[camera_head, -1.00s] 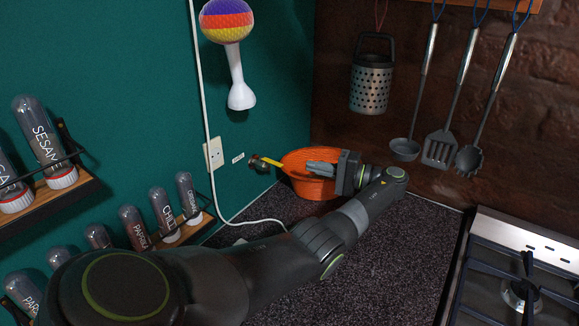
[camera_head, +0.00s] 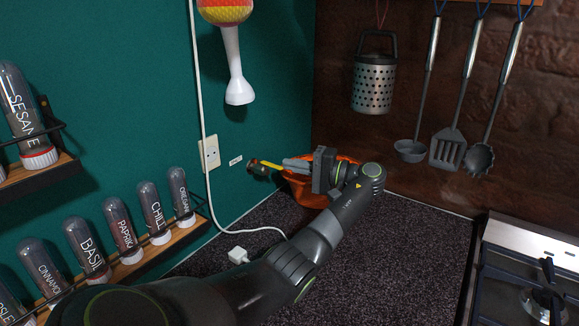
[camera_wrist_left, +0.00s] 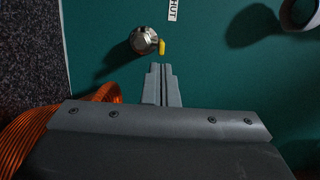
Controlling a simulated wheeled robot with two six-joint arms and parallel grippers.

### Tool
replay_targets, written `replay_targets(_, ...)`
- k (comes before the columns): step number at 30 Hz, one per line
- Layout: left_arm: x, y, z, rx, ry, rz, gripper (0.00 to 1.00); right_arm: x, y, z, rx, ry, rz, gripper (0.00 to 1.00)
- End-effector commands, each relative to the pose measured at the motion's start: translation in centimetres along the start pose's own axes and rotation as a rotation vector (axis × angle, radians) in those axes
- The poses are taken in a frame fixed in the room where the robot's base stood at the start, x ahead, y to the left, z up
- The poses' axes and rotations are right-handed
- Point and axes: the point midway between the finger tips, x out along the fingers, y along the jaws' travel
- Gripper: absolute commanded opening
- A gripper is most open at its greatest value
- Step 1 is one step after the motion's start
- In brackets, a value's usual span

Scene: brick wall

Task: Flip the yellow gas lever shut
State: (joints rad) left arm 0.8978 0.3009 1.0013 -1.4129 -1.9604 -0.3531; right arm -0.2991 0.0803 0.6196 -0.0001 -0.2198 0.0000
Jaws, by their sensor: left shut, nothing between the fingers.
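The gas valve (camera_head: 256,167) sticks out from the green wall, with its yellow lever (camera_head: 270,167) pointing right, away from the wall. In the left wrist view the metal valve body (camera_wrist_left: 143,40) is above the fingertips, and the short yellow lever end (camera_wrist_left: 162,47) is just beyond them. My left gripper (camera_head: 287,163) is shut and empty, its fingertips close to the lever's free end. In the left wrist view the shut fingers (camera_wrist_left: 162,68) point at the lever, with a small gap showing. My right gripper is not in view.
A small label (camera_head: 236,161) is on the wall left of the valve; its end reads "HUT" in the wrist view (camera_wrist_left: 173,10). An orange bowl (camera_head: 303,190) stands just behind my gripper. A socket (camera_head: 209,153) with a white cable and spice racks (camera_head: 150,262) are left.

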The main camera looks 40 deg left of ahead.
Motion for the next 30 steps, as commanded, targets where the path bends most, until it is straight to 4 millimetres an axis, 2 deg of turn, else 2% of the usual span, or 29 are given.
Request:
replay_targets(6,1.2,0.0,0.0,0.000,0.000,0.001,0.00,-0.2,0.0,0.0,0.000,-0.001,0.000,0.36)
replay_targets(17,1.2,0.1,0.0,0.000,0.004,0.001,0.00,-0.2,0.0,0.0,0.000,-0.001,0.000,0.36)
replay_targets(30,1.3,0.1,-0.1,0.002,0.115,0.001,0.00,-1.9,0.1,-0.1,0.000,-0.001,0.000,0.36)
